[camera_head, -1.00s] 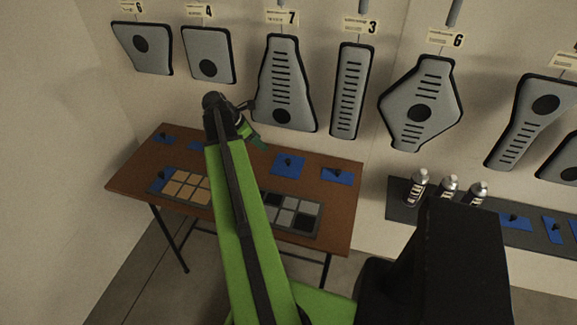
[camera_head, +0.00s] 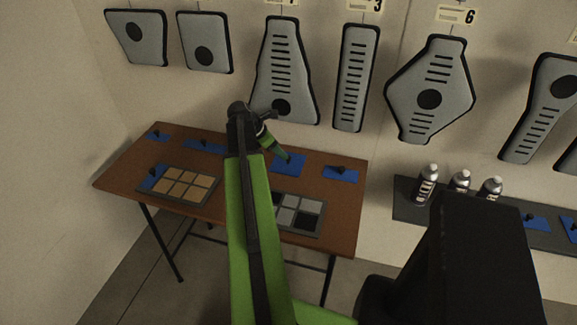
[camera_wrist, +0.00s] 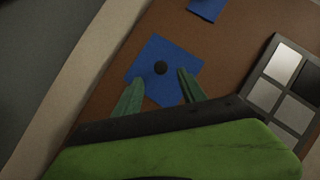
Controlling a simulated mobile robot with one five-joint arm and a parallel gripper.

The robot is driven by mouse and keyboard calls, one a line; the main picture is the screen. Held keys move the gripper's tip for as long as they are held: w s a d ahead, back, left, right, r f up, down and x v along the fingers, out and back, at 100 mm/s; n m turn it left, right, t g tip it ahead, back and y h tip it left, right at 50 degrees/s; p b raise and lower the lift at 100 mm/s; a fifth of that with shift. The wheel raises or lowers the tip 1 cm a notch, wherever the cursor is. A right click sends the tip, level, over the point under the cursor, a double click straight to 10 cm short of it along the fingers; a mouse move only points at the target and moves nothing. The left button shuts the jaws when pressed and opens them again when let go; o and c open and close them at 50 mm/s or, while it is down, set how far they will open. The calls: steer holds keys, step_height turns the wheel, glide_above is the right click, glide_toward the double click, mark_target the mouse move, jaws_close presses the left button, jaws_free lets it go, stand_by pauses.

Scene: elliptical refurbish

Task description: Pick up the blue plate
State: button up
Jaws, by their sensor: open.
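Several blue plates with black knobs lie on the brown table (camera_head: 125,178). One blue plate (camera_wrist: 163,60) is in front of my gripper (camera_wrist: 158,93) in the wrist view, its black knob near the middle between the two green fingers. The fingers are open and empty. The gap between fingertips and plate is hard to judge.
A tray of tan squares (camera_head: 180,185) and a tray of grey and black squares (camera_head: 298,215) lie on the table. Grey panels (camera_head: 279,75) hang on the wall behind. Spray cans (camera_head: 428,180) stand on a dark shelf (camera_head: 408,208) at right.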

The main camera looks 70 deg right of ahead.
mark_target(288, 160)
steer(key=b+x, duration=0.4)
steer(key=x, duration=0.1)
steer(key=shift+s, duration=0.25)
steer(key=shift+r, duration=0.15)
jaws_close()
